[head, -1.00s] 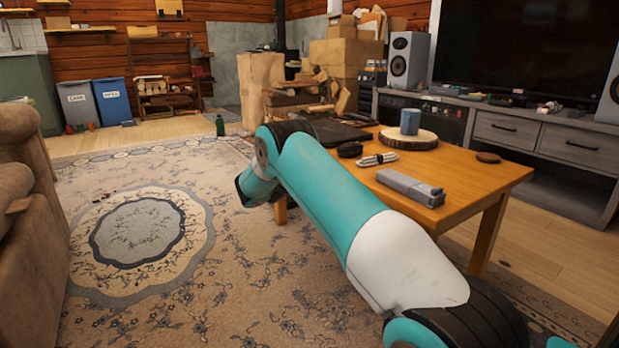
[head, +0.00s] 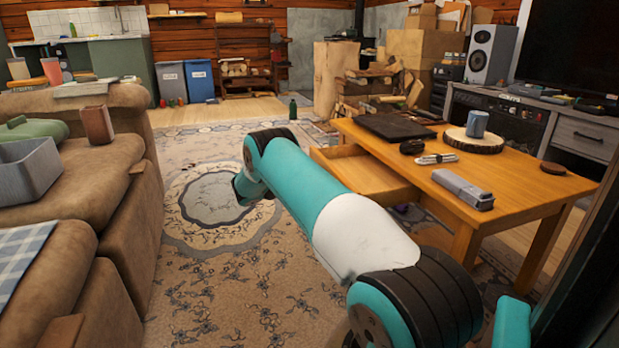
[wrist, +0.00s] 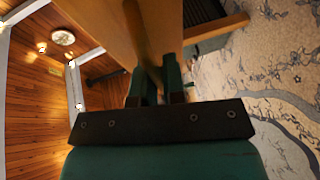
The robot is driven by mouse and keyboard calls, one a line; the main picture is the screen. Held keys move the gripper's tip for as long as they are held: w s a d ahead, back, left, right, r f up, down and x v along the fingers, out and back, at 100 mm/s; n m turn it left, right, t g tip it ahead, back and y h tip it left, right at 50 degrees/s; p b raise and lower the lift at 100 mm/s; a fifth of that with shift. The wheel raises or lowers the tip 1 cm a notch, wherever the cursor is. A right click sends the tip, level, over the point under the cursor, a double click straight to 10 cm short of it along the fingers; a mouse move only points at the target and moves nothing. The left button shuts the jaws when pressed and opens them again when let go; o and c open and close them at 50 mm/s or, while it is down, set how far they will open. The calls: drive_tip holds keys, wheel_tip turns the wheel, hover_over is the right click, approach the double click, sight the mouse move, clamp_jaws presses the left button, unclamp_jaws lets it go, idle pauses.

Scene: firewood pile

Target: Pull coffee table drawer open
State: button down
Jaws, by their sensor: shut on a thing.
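The wooden coffee table (head: 520,180) stands on the right in the head view. Its drawer (head: 372,178) is pulled out to the left, with the inside showing from above; I see nothing in the visible part. My arm crosses in front of the drawer and hides its near part. In the wrist view, my gripper (wrist: 158,78) is shut on the wooden drawer handle (wrist: 140,38), close against the drawer front (wrist: 100,20). The fingertips are hidden from the head view.
A laptop (head: 396,127), a mug (head: 477,123) on a wood slice and a grey case (head: 462,188) are on the tabletop. A brown sofa (head: 125,190) stands to the left. Patterned rug (head: 235,270) lies clear between sofa and table. A green bottle (head: 293,109) stands beyond.

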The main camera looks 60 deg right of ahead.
drive_tip(key=shift+a, duration=0.1)
drive_tip(key=c, duration=1.2)
unclamp_jaws()
drive_tip(key=shift+w, duration=0.1)
drive_tip(key=shift+c, duration=0.2)
